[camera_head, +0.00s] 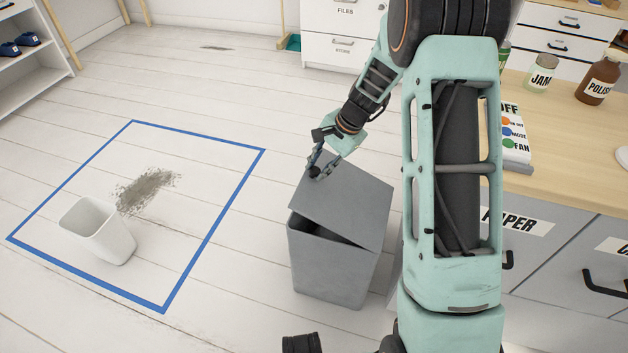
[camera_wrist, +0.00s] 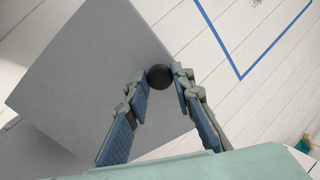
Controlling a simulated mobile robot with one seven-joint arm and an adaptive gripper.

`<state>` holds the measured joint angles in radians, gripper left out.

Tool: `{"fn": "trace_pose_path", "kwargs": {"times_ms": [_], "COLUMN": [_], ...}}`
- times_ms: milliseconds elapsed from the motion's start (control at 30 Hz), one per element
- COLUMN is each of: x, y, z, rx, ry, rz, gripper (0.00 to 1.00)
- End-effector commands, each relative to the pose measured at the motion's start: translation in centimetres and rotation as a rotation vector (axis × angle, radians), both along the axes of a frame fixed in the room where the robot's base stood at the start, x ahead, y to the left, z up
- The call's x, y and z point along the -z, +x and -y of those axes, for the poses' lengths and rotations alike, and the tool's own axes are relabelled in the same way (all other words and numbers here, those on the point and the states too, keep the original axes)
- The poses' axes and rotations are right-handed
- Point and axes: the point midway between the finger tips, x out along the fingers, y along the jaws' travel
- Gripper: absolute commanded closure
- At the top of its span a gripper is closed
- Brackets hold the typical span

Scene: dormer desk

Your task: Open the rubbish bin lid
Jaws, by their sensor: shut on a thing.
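The grey rubbish bin (camera_head: 325,268) stands on the white plank floor, left of the desk. Its flat grey lid (camera_head: 345,205) is tilted and partly raised, with a dark gap along the front edge. A round black knob (camera_head: 314,172) sits at the lid's far left edge; it also shows in the wrist view (camera_wrist: 160,77). My gripper (camera_head: 318,165) is shut on the knob, with a fingertip on each side of it in the wrist view (camera_wrist: 159,80). The lid (camera_wrist: 95,75) fills much of the left of the wrist view. The inside of the bin is mostly hidden.
A white open bin (camera_head: 98,232) stands on the left inside a blue floor outline (camera_head: 235,205), near a grey dirt patch (camera_head: 147,190). A wooden desk (camera_head: 560,165) with drawers is on the right. Floor between outline and grey bin is clear.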

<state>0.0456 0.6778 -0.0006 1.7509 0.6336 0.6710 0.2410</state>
Motion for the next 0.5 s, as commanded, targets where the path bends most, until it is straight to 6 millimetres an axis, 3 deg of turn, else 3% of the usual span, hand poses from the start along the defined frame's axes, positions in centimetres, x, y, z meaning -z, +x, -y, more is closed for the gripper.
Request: {"fn": "trace_pose_path", "kwargs": {"times_ms": [200, 500], "x": [-2.8, -6.8], "y": [-0.5, -2.3], "z": [2.2, 6.5], "rx": [0.003, 0.003], "ry": [0.117, 0.108], "rz": [0.049, 0.042], "gripper": [1.00, 1.00]}}
